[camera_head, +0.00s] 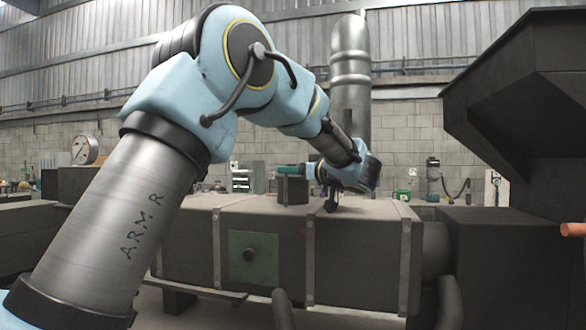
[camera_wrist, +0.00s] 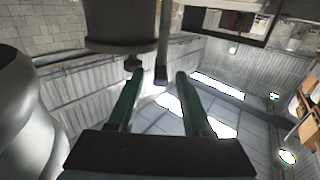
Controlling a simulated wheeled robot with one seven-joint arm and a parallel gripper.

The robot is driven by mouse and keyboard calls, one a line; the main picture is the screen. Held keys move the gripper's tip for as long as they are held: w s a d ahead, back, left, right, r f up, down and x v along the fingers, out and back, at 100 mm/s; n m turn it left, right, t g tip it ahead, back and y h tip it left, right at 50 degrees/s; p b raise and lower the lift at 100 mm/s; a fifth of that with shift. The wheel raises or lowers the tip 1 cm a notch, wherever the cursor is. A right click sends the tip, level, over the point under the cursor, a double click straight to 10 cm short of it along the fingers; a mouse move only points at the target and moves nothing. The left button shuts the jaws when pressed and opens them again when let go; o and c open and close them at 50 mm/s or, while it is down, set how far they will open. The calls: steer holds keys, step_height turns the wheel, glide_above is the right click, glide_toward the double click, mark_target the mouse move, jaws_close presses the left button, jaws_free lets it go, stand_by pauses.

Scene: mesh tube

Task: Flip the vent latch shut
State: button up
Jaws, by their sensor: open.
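My gripper (camera_head: 286,169) reaches in from the right over the top of the grey duct box in the head view, its green fingers close to a short dark stub (camera_head: 292,190). In the wrist view my gripper (camera_wrist: 159,74) is open, with two teal fingers apart. A dark cylinder (camera_wrist: 120,25), probably the vent stub, shows beyond the fingers at the top. A thin grey rod with a dark block end (camera_wrist: 161,74), probably the latch, appears between the fingertips. Whether anything touches is unclear.
The long duct box (camera_head: 355,265) carries a green square plate (camera_head: 253,256) on its front. A tall grey pipe (camera_head: 350,70) rises behind it, and a dark hopper (camera_head: 530,90) stands at the right. A round gauge (camera_head: 85,149) is at the far left.

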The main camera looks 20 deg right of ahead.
steer(key=shift+c, duration=0.2)
jaws_close()
stand_by(0.5)
